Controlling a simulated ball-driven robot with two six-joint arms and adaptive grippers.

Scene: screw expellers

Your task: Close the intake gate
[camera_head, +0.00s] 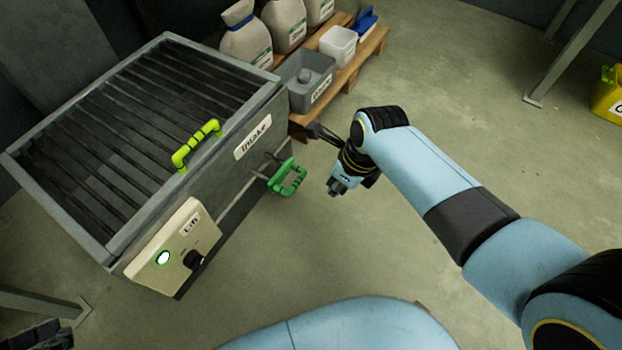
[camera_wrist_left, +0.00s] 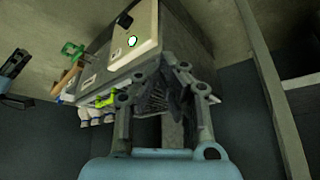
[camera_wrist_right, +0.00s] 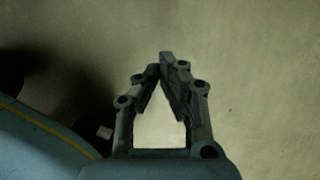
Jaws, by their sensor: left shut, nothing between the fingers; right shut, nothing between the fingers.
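The intake machine (camera_head: 225,160) is a grey box with a slatted top and an "Intake" label on its side. Below the label, a green handle (camera_head: 288,177) stands out from that side on thin rods. It also shows in the left wrist view (camera_wrist_left: 72,50). My right arm's hand is just right of the green handle, apart from it. My right gripper (camera_wrist_right: 165,62) is shut and empty, over bare floor. My left gripper (camera_head: 45,335) is at the lower left corner, partly cut off, shut and empty; its fingers also show in the left wrist view (camera_wrist_left: 160,85).
A lime handle (camera_head: 196,144) is on the machine's top edge. A control box (camera_head: 172,248) has a lit green button and a dark knob. A pallet (camera_head: 360,62) behind holds sacks, a grey bin (camera_head: 306,80) and a white tub.

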